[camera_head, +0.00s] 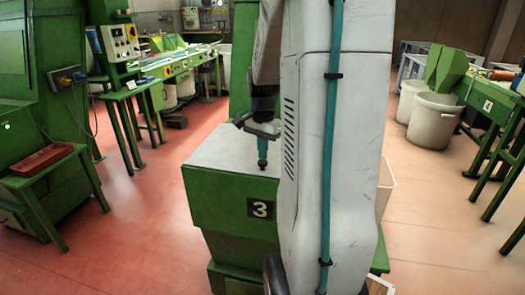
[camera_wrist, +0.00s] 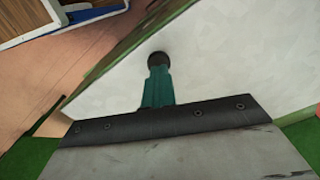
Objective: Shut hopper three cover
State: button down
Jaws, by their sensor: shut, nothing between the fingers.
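Hopper three (camera_head: 232,222) is a green box with a white 3 on a black plate on its front. Its pale grey cover (camera_head: 215,158) lies flat across the top, with no opening visible, though my arm hides the right part. My gripper (camera_head: 262,166) is shut and points down at the cover near its front edge. Its tip is at or just above the surface; I cannot tell if it touches. In the wrist view the teal fingers with a dark tip (camera_wrist: 158,62) are together against the pale cover (camera_wrist: 215,65), with nothing between them.
A green machine with a small table and red tray (camera_head: 42,158) stands at the left. A green bench (camera_head: 180,68) is behind it. White bins (camera_head: 433,120) and a green stand marked 4 are at the right. Red floor is clear left of the hopper.

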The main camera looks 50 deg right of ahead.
jog(key=c, duration=1.1)
grip_release()
notch_tip(320, 180, up, 8)
jog(key=shift+f, duration=0.1)
